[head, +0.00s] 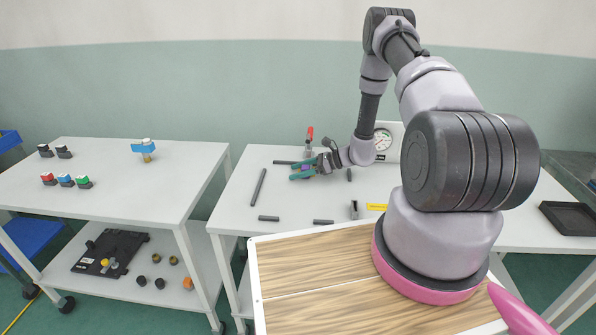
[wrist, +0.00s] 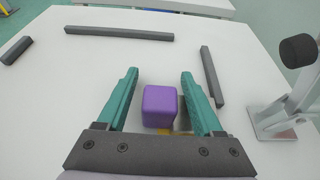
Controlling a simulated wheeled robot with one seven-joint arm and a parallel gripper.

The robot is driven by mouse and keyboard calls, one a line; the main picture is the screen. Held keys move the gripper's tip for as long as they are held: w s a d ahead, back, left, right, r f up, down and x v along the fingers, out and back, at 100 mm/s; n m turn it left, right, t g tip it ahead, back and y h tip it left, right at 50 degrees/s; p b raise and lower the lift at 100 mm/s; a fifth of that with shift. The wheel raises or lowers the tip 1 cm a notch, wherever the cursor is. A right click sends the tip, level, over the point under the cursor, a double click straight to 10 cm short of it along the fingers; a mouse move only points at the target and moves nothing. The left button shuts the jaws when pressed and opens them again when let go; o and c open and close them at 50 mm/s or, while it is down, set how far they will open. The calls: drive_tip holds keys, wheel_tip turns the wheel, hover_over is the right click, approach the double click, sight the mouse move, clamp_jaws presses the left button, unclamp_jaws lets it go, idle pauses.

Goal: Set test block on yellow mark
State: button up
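The test block, a purple cube (wrist: 160,106), stands between the two teal fingers of my gripper (wrist: 160,73) in the wrist view. White table shows on both sides of the block, so the fingers look apart from it. A bit of the yellow mark (wrist: 181,132) shows at the block's near side; the rest is hidden by the block, and I cannot tell how well the block is centred on it. In the head view my gripper (head: 303,171) is low over the middle table, with the block mostly hidden at its fingers.
Dark bars lie around on the white table (head: 285,190), one (head: 259,187) left of my gripper. A red-handled clamp (head: 309,136) stands just behind the gripper, and a gauge (head: 383,139) stands to the right. A black tray (head: 570,217) is far right. A second table with buttons (head: 66,180) is left.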

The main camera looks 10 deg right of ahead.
drive_tip(key=shift+r, duration=0.15)
drive_tip(key=shift+d+r, duration=0.15)
drive_tip(key=shift+d, duration=0.15)
drive_tip(key=v, duration=1.1)
drive_tip(key=shift+s+d+r, duration=0.1)
drive_tip(key=shift+d+r, duration=0.05)
drive_tip(key=shift+d, duration=0.05)
drive_tip(key=s+a+r+n+g+h, duration=0.1)
drive_tip(key=s+a+r+n+h, duration=0.15)
drive_tip(key=r, duration=0.75)
drive_tip(key=s+a+r+n+g+h, duration=0.1)
drive_tip(key=s+r+n, duration=0.25)
drive_tip(key=r, duration=0.55)
drive_tip(key=s+a+r+n+g+h, duration=0.15)
drive_tip(key=r+n, duration=0.25)
drive_tip(key=r, duration=0.6)
drive_tip(key=s+r+n+t+h, duration=0.5)
drive_tip(key=s+r+n+t, duration=0.1)
drive_tip(key=s+r, duration=1)
drive_tip(key=s+n, duration=0.1)
drive_tip(key=s, duration=0.2)
drive_tip(key=shift+h, duration=0.4)
